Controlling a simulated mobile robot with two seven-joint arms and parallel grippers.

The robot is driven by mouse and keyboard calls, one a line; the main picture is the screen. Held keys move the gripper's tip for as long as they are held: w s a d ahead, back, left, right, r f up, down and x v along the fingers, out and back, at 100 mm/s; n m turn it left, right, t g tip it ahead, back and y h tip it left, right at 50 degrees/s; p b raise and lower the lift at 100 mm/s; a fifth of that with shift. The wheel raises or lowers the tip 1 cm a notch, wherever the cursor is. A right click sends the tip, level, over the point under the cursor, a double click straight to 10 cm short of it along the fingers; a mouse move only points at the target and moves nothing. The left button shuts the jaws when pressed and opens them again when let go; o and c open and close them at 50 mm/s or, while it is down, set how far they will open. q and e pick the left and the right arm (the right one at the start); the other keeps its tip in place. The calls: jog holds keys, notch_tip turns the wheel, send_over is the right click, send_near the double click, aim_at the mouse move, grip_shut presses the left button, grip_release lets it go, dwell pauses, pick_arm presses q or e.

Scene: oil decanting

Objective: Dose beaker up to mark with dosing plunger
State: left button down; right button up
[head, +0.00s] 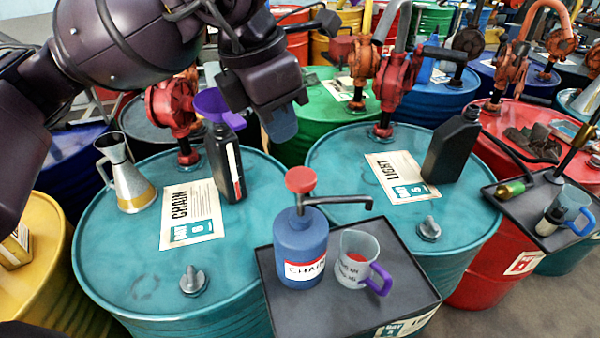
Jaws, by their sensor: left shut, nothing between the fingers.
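The dosing plunger is a blue bottle (300,243) with a red push knob (301,179) and a white label reading CHAIN. Its black spout reaches right, over the beaker. The beaker (352,246) is clear with a purple handle and stands upright just right of the bottle. Red shows inside or on its wall; I cannot tell a liquid level against the mark. Both stand on a dark tray (400,300). My left gripper (281,124) is shut and empty, pointing down, above and slightly left of the red knob in the picture, apart from it. My right gripper is not in view.
Teal drums (130,265) stand behind the tray, bearing a metal jug (128,180), black bottles (228,160) and label sheets. One black bottle carries a purple funnel (222,107). Red hand pumps (398,80) rise behind. A second tray (515,210) at right holds a blue-handled beaker (568,210).

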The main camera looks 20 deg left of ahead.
aim_at(299, 175)
pick_arm(q)
jog(key=shift+d, duration=0.1)
jog(key=shift+f, duration=0.15)
jog(key=b+x, duration=0.3)
jog(key=x, duration=0.2)
jog(key=shift+f, duration=0.3)
jog(key=shift+w+d+f+b, duration=0.1)
jog(key=shift+w+f+b, duration=0.15)
jog(key=shift+f, duration=0.3)
jog(key=shift+s, duration=0.1)
